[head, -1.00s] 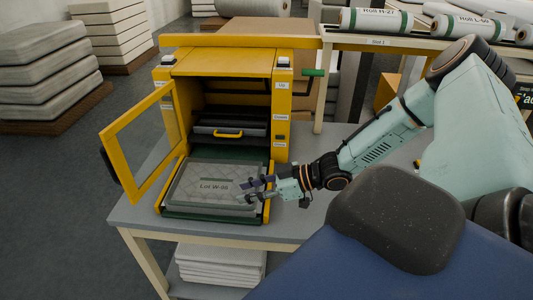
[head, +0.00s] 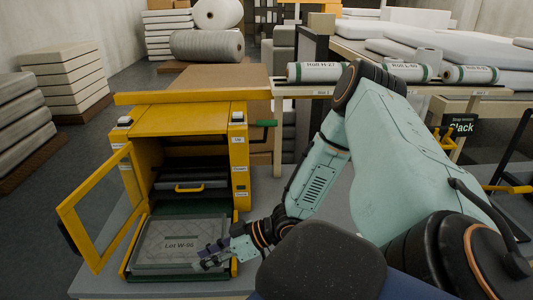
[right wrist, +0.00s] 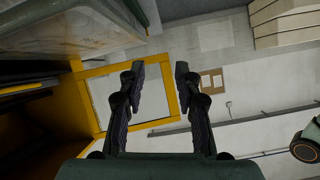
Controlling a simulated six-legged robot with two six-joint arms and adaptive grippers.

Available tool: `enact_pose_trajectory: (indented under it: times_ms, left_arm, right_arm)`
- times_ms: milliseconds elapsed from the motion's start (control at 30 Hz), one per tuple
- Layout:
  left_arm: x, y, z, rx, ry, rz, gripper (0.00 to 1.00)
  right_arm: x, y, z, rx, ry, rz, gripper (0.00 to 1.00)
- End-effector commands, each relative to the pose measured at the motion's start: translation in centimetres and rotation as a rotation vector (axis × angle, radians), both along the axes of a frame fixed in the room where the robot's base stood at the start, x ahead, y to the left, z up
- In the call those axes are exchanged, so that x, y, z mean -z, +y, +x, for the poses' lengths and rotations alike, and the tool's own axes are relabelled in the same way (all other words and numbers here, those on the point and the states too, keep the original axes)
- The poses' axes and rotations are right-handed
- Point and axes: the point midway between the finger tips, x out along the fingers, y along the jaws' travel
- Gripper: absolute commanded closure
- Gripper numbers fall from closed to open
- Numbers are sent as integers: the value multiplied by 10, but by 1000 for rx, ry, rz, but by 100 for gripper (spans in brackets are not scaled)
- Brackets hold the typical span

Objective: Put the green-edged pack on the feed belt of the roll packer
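The roll packer (head: 188,120) is a yellow machine on the table, with its framed door (head: 82,215) swung open to the left. A flat grey pack labelled "Lot W-08" (head: 165,246) lies on the green feed belt (head: 190,208) at its mouth. I cannot tell the pack's green edging from the belt around it. My right gripper (head: 203,258) is at the pack's front right, close to or over its edge; contact is unclear. In the right wrist view its fingers (right wrist: 160,68) are apart with nothing between them. My left gripper is not in view.
A dark drawer with a yellow handle (head: 190,187) sits inside the packer. A green side handle (head: 265,123) sticks out on its right. A rack behind holds several labelled rolls (head: 315,72). Stacked pads (head: 65,78) stand at the left. Grey tabletop (head: 105,279) shows at the front left.

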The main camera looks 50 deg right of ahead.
Motion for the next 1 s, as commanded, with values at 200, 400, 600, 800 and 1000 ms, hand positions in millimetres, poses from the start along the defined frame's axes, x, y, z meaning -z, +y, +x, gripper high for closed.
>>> enact_pose_trajectory:
  times_ms: [200,400,600,800,1000]
  left_arm:
    - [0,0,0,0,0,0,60]
    - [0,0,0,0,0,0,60]
    - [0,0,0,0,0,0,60]
    - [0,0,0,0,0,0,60]
    - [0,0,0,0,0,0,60]
  right_arm:
    - [29,63,-24,82,274,24,67]
    - [65,99,-77,186,540,-50,67]
    - [93,109,-156,301,786,-220,67]
    - [100,94,-225,405,941,-413,67]
    - [98,83,-251,453,987,-500,67]
